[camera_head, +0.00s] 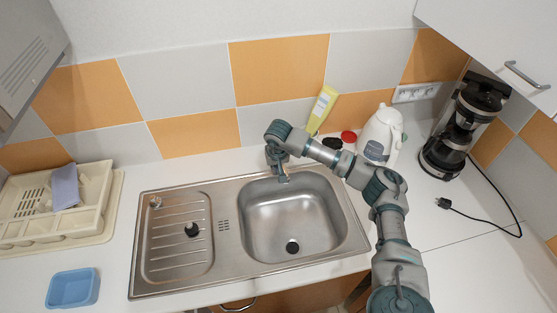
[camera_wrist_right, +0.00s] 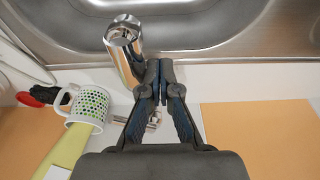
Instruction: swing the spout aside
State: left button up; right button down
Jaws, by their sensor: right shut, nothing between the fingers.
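The chrome faucet spout (camera_wrist_right: 123,38) shows in the right wrist view, reaching toward the sink basin at the top. A chrome lever part (camera_wrist_right: 153,121) shows lower down, partly behind my gripper. My right gripper (camera_wrist_right: 159,72) is shut and empty, its fingertips close against the right side of the spout. I cannot tell whether they touch it. In the head view my right gripper (camera_head: 279,168) is at the back edge of the sink (camera_head: 290,222), and it and the wrist hide most of the faucet. My left gripper is not in view.
Behind the sink stand a yellow bottle (camera_head: 323,108), a red-lidded item (camera_head: 349,136) and a white kettle (camera_head: 381,136). A dotted mug (camera_wrist_right: 88,106) is left of the gripper in the wrist view.

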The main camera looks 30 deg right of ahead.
jog(key=shift+w+d+b, duration=0.85)
jog(key=shift+w+d, duration=0.45)
jog(key=shift+d, duration=5.5)
notch_tip(320, 180, up, 9)
jog(key=s+a+p, duration=0.1)
jog(key=p, duration=0.6)
